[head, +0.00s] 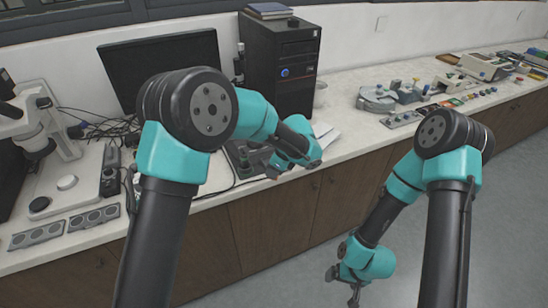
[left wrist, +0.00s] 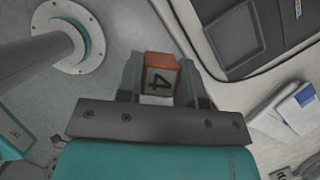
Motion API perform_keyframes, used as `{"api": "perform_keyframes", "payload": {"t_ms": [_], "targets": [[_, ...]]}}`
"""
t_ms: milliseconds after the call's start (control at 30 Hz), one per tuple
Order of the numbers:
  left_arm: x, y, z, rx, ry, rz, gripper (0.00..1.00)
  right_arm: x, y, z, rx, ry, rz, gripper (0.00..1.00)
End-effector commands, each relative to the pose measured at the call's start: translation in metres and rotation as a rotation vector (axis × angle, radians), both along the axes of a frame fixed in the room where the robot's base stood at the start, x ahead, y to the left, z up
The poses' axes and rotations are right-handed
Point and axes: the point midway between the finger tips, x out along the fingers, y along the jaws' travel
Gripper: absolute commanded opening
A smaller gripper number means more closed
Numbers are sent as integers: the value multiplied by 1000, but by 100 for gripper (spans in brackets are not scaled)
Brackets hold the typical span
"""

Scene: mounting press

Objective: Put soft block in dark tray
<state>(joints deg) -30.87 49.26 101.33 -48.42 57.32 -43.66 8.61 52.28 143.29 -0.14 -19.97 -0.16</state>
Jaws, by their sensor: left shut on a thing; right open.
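My left gripper (head: 274,172) is over the front edge of the counter, left of the white papers. In the left wrist view its fingers (left wrist: 156,88) are shut on an orange block (left wrist: 160,66) with a dark 4 on its pale face. The block cannot be made out in the head view; I cannot tell from sight that it is soft. A dark, tray-like item (head: 240,158) lies on the counter just left of the left gripper, partly hidden by the arm. My right gripper (head: 343,289) hangs low in front of the cabinets, over the floor, open and empty.
A black computer tower (head: 282,65) and monitor (head: 160,65) stand behind the left arm. Grey holders with round wells (head: 36,235) lie at the left front edge. A microscope (head: 35,130) stands far left. Several devices (head: 395,95) fill the counter's right side.

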Motion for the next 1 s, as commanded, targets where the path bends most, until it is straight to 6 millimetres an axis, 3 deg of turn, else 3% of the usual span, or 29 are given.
{"api": "perform_keyframes", "payload": {"t_ms": [200,533,700,1000], "targets": [[44,0,-5,-1,-1,4,1,0,0,0,0,0,0,90],[98,0,-9,-2,-2,2,1,0,0,0,0,0,0,90],[112,0,-10,-1,0,2,1,0,0,0,0,0,0,90],[113,0,-10,0,-1,1,1,0,0,0,0,0,0,90]]}}
